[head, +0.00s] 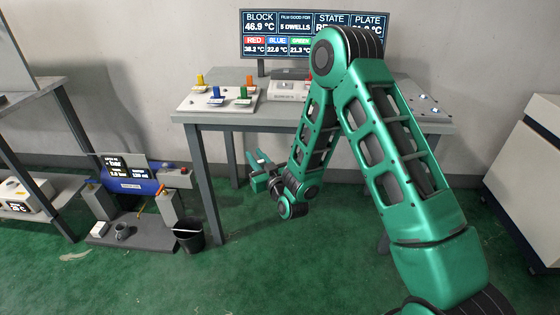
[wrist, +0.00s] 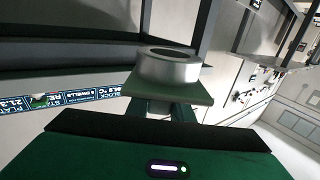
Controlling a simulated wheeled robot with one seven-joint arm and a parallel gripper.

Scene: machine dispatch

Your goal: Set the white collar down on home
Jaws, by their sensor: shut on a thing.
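The white collar (wrist: 168,66) is a pale short ring with a dark opening. In the wrist view it sits at my gripper's green fingers (wrist: 170,92), and my gripper is shut on it. In the head view my gripper (head: 259,168) hangs in front of the table, below its top, pointing left. I cannot make out the collar there. No spot marked home can be read in either view, so I cannot tell which place it is.
The table (head: 255,119) carries a white board (head: 205,103) with coloured handles and a display (head: 313,32) behind. At left stand a low grey station (head: 135,238) with a blue panel, a black bin (head: 188,236) and a shelf (head: 66,190). A cabinet (head: 525,170) stands right. Green floor is clear in front.

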